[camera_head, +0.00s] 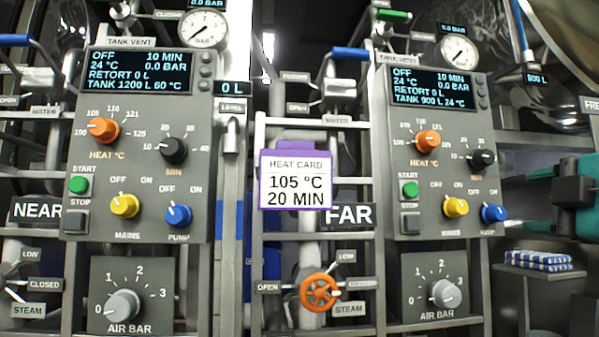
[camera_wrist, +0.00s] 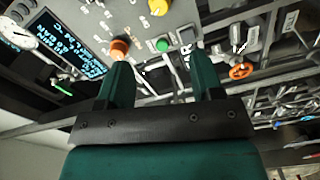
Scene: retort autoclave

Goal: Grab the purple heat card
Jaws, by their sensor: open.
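The purple heat card (camera_head: 296,204) hangs upright between the two control panels in the head view. It has a purple edge and top tab and a white face reading "HEAT CARD, 105 °C, 20 MIN". My gripper (camera_wrist: 160,62) shows in the wrist view with its two teal fingers apart and nothing between them. Beyond the fingers are a control panel, an orange knob and a green button, seen tilted. I cannot make out the card in the wrist view. In the head view the fingertips do not show, and the gripper is clear of the card.
The NEAR panel (camera_head: 140,150) is left of the card and the FAR panel (camera_head: 437,150) is right. The FAR sign (camera_head: 349,215) sits close by the card's lower right. An orange valve wheel (camera_head: 319,292) is below. Pipes and rails surround the card. A folded striped cloth (camera_head: 538,261) lies at right.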

